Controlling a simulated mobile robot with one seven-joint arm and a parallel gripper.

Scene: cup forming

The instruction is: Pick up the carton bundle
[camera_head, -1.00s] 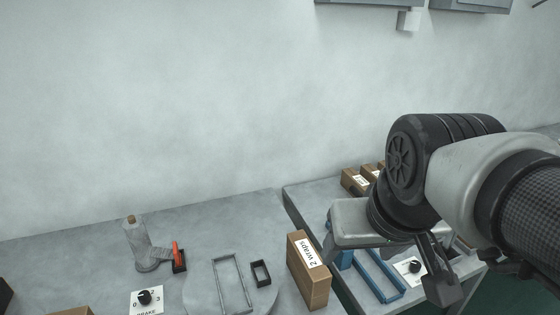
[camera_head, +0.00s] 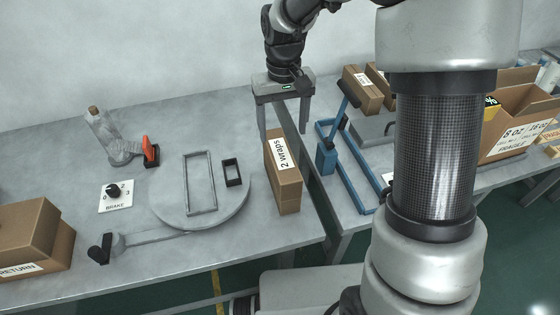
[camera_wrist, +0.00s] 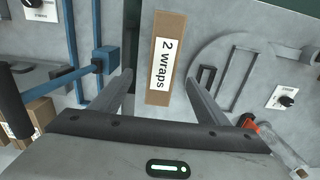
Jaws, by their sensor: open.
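The carton bundle (camera_head: 288,193), brown with a white "2 wraps" label, stands on the grey table near its right edge, beside the round turntable. My gripper (camera_head: 283,130) is open and empty, pointing down behind and above the bundle in the head view. In the wrist view the bundle (camera_wrist: 168,40) lies ahead of my gripper (camera_wrist: 160,74), with its label facing the camera. The two fingers appear on either side of its near end. No contact shows.
The turntable (camera_head: 239,201) carries a large and a small rectangular frame. A film roll (camera_head: 103,130) and orange-handled tool (camera_head: 150,150) stand left. A RETURN box (camera_head: 25,240) is front left. A blue frame (camera_head: 350,185) and open carton (camera_head: 520,120) are on the right table.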

